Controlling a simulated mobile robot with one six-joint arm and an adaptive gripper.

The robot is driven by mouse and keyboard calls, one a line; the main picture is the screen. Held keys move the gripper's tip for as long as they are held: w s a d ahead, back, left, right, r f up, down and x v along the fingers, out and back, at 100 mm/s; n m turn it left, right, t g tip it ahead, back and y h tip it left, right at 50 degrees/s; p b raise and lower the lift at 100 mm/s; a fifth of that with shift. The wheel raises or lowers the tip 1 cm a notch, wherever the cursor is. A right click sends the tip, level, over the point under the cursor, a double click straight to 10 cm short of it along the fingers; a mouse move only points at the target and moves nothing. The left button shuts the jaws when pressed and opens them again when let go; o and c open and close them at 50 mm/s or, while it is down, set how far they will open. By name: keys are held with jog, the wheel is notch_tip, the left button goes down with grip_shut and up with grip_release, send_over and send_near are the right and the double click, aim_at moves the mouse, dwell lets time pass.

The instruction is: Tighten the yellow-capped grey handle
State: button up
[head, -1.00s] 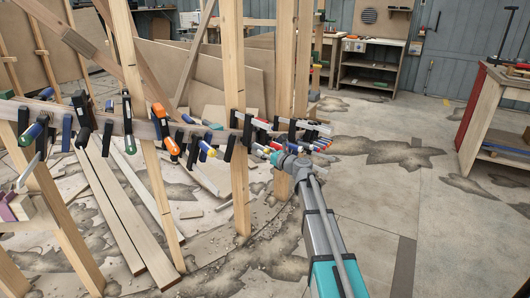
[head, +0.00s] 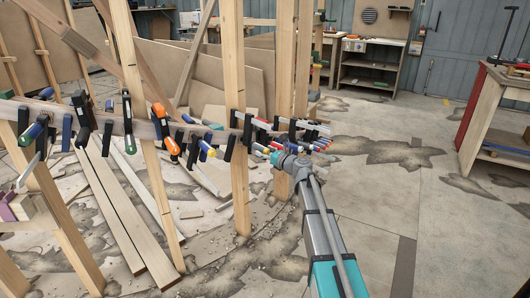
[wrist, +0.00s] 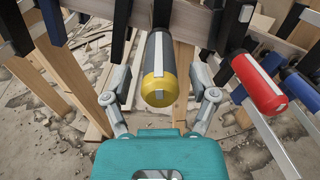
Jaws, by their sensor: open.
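The yellow-capped grey handle (wrist: 158,78) points toward the camera in the middle of the wrist view. It has a grey body with a pale stripe and a rounded yellow end. My gripper (wrist: 160,90) is open, with one finger on each side of the handle and a visible gap on both sides. In the head view my gripper (head: 276,155) is at the right part of the row of clamps, small and partly covered by my own wrist. I cannot make out the grey handle clearly there.
A red handle (wrist: 258,83) and a blue handle (wrist: 300,92) stand close on the right in the wrist view. Several clamps line the curved wooden strip (head: 145,128). Upright posts (head: 236,110) stand beside my arm. The floor (head: 365,215) at right is open.

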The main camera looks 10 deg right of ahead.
jog(key=shift+s, duration=0.1)
jog(key=v, duration=1.1)
jog(key=shift+s+d, duration=0.3)
jog(key=shift+a, duration=0.1)
jog(key=s+a+f+n+g+h+p, duration=0.1)
jog(key=s+a+f+n+g, duration=0.35)
jog(key=s+n, duration=0.3)
jog(key=s+a+f+n+g+h, duration=0.1)
jog(key=s+a+f+n+g, duration=0.25)
jog(key=s+f+n, duration=0.35)
jog(key=s+d+f+n+g+h+p, duration=0.1)
jog(key=s+d+f+n+g+h, duration=0.15)
jog(key=s+d+n+h, duration=0.35)
jog(key=s+d+f+n+g+h+p, duration=0.1)
jog(key=s+n+g+h, duration=0.25)
jog(key=s+n, duration=0.5)
notch_tip(320, 180, up, 37)
jog(key=p, duration=3.7)
jog(key=shift+s+p, duration=0.2)
jog(key=shift+p, duration=0.2)
